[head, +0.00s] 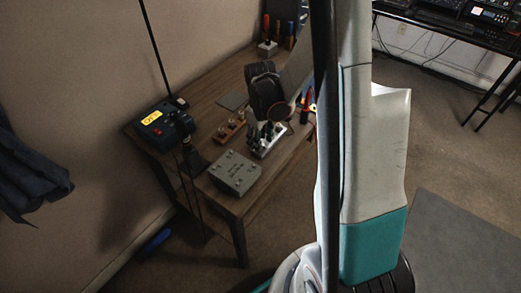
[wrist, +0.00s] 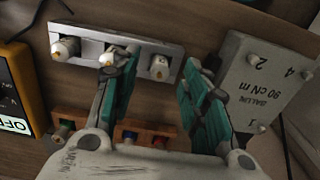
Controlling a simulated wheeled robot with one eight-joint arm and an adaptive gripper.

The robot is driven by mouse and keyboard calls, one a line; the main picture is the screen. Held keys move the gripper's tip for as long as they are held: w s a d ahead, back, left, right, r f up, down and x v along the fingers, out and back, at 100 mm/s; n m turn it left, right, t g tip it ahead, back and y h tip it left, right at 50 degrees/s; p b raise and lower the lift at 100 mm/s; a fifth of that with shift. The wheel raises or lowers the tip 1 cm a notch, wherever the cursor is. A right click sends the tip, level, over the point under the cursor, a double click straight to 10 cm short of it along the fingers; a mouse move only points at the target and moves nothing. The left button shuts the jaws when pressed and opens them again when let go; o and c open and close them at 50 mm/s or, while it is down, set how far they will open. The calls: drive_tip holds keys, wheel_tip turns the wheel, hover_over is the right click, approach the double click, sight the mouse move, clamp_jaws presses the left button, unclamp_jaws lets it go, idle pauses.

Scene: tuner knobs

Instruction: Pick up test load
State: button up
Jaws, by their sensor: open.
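No thing in view is plainly marked as the test load. In the wrist view a metal strip (wrist: 88,45) carries three white cylindrical knobs in a row. A brown block (wrist: 67,118) with small red, green and blue parts lies nearer the bottom, partly behind my gripper. My gripper (wrist: 158,64) is open, its teal-padded fingers spread on either side of the rightmost white knob (wrist: 160,68). Contact with that knob cannot be told. In the head view the strip (head: 264,146) lies beyond the grey box (head: 235,173).
A wooden desk (head: 207,88) bears these things. A dark teal device (head: 158,131) with a yellow OFF display stands at its left. An orange meter (wrist: 22,80) lies at the wrist view's left. Screwdrivers (head: 278,33) stand at the back.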

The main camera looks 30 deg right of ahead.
drive_tip(key=shift+f, duration=0.95)
drive_tip(key=shift+r, duration=0.1)
clamp_jaws()
